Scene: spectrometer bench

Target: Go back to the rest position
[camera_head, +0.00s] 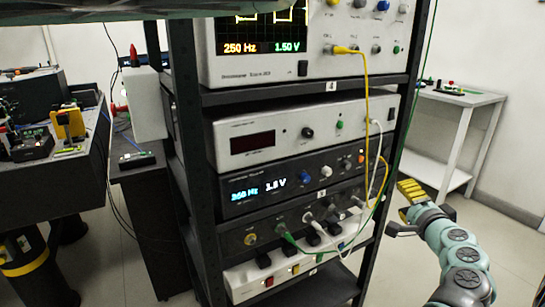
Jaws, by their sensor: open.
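My gripper (398,209) is at the right of the head view, at the end of my pale green and grey arm. Its jaws are open, with a yellow ribbed finger above and a dark finger below. I see nothing between them. It appears just right of the instrument rack (391,150) in the picture. Whether it touches the rack or a cable cannot be told. The lower part of my arm runs out of the bottom right of the view.
The rack holds an oscilloscope (285,75), a white unit (270,140), a dark generator (330,186) and a power strip (275,287). Yellow, white and green cables hang at its front. A white side table (462,97) stands behind right; a dark bench (75,165) stands left.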

